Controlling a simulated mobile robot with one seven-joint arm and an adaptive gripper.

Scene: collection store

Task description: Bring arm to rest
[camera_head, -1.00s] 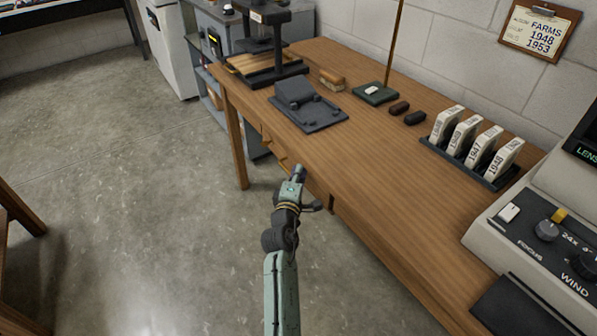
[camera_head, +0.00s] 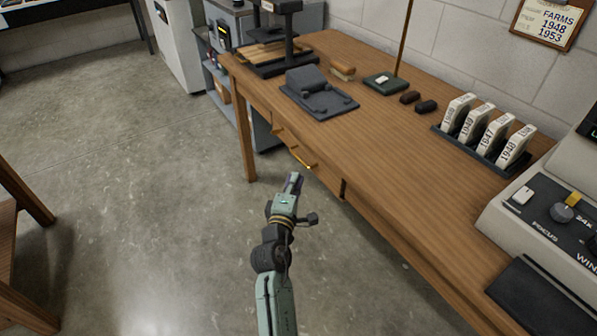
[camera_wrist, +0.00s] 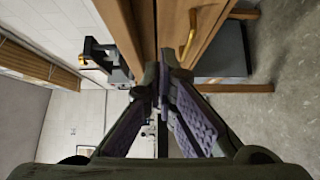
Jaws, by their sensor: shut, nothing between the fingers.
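My gripper (camera_head: 294,183) is in front of the long wooden table (camera_head: 400,165), over the grey floor and beside the table's front edge. In the wrist view my gripper (camera_wrist: 163,85) has its two fingers brought together at the tips, with nothing held. My arm reaches up from the bottom middle of the head view. A drawer front with brass handles (camera_head: 303,162) lies just beyond the fingertips. The wrist view shows one brass handle (camera_wrist: 189,35) close to the fingers but apart from them in the picture.
On the table are a dark grey stand (camera_head: 318,97), a brush (camera_head: 342,71), a green base with a rod (camera_head: 386,84), a rack of labelled boxes (camera_head: 470,150) and a beige machine (camera_head: 545,215). A wooden piece (camera_head: 25,200) stands at left. Floor between is clear.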

